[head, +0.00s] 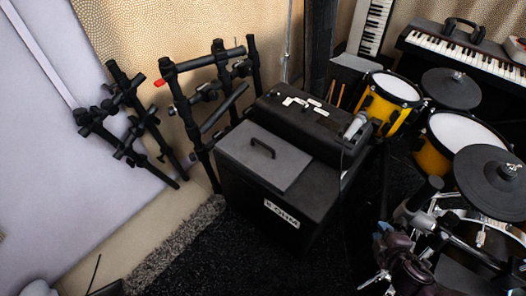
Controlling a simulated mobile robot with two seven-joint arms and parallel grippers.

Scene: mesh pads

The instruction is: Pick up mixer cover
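The mixer cover, a flat grey panel with a black handle (263,158), lies on top of a black cabinet (275,212) with a white label on its front. My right gripper (384,268) is low at the right, in front of the drums. It is well to the right of and below the cover and does not touch it. Its fingers blend into the dark background, so I cannot tell their opening. My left gripper is not clearly in view.
A black case (300,122) stands directly behind the cover. Black rack stands (205,90) are at the left. Yellow drums (390,100), a cymbal pad (490,180) and a keyboard (465,50) crowd the right. Dark carpet (215,265) in front of the cabinet is clear.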

